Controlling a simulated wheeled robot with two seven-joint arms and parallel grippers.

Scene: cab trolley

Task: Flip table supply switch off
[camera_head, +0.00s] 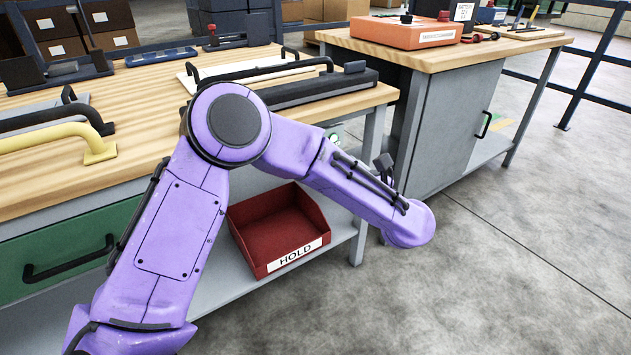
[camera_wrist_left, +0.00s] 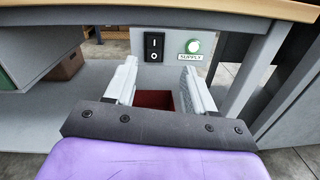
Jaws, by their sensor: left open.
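In the left wrist view a black rocker switch (camera_wrist_left: 154,46) sits on a light panel under the table top. Which way the rocker is tipped is too small to tell. In the head view my purple left arm reaches over the table edge and hides the switch; the left gripper's fingers do not show there.
A red HOLD bin (camera_head: 281,228) stands on the lower shelf under the wooden table (camera_head: 150,88). A grey cabinet (camera_head: 447,125) with a wooden top stands to the right, carrying an orange box (camera_head: 402,32). The floor at right is clear.

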